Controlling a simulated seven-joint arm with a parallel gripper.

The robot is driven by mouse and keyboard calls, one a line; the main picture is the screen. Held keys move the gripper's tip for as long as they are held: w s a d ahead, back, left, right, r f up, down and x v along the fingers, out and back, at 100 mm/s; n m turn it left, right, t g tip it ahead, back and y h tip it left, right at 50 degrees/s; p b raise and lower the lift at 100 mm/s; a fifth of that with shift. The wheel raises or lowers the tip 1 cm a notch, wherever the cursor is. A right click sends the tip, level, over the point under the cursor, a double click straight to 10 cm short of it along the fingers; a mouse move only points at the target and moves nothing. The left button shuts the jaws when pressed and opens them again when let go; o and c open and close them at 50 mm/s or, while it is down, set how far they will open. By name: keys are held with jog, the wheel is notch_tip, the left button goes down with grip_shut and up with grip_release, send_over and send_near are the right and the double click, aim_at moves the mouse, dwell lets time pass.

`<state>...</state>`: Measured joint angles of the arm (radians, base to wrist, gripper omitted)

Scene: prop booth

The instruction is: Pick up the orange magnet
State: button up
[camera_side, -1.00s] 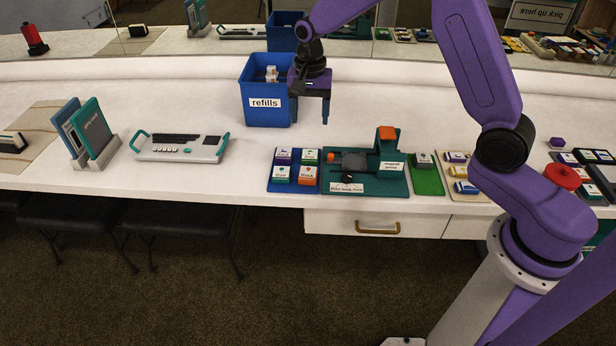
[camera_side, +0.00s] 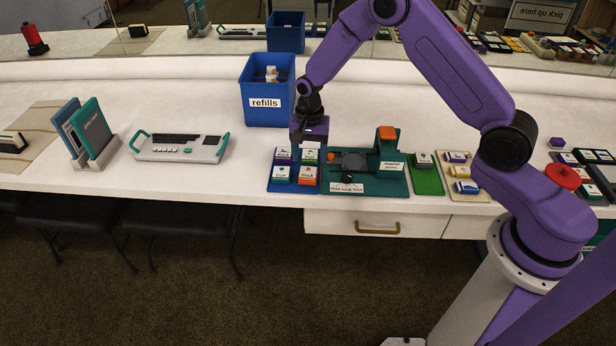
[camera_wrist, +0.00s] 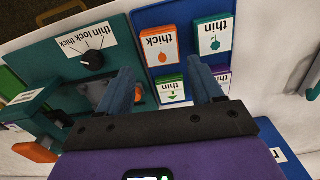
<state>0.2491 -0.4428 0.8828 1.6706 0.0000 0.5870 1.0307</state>
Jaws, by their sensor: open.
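The orange magnet (camera_side: 308,174) is a small white-topped block with an orange front, in the front right spot of the blue tray. In the wrist view the orange magnet (camera_wrist: 159,48) shows a "thick" label and lies beyond the fingertips. My gripper (camera_side: 308,152) is open and empty, low over the back of the blue tray (camera_side: 282,188). In the wrist view my gripper's fingers (camera_wrist: 161,72) stand on either side of the green "thin" magnet (camera_wrist: 170,89). Whether they touch anything is unclear.
A teal magnet (camera_wrist: 212,37) lies beside the orange one; a purple magnet (camera_wrist: 222,74) is partly hidden by a finger. The dark green press (camera_side: 387,150) with a black knob (camera_side: 347,178) adjoins the tray. A blue refills bin (camera_side: 268,100) stands behind.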

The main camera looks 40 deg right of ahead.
aim_at(308, 172)
jog(key=f, duration=0.3)
jog(key=shift+s+a+f, duration=0.1)
jog(key=shift+a+f, duration=0.2)
jog(key=shift+a, duration=0.05)
jog(key=shift+f, duration=0.7)
jog(key=c, duration=0.8)
jog(key=shift+r, duration=0.1)
